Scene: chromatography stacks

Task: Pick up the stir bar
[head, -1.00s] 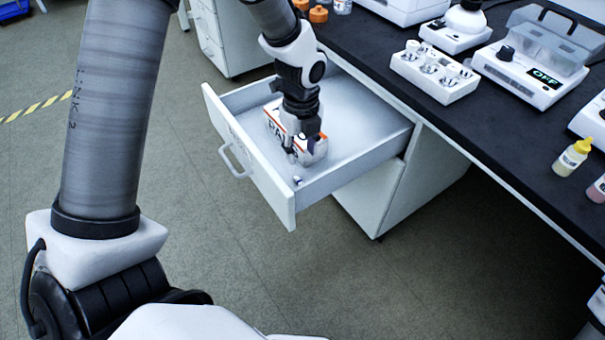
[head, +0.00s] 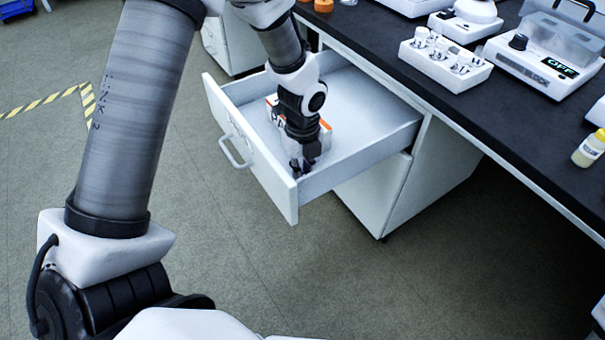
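My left gripper (head: 302,170) points down inside the open drawer, near its front right corner. Its dark fingers are low, close to the drawer floor and the front panel. The stir bar cannot be made out now; the fingers cover the spot where a small white and blue piece lay before. Whether the fingers are apart or closed on it is too small to tell. My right gripper is not in view.
The open white drawer (head: 358,150) holds an orange and white box (head: 325,131), partly hidden behind my gripper.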

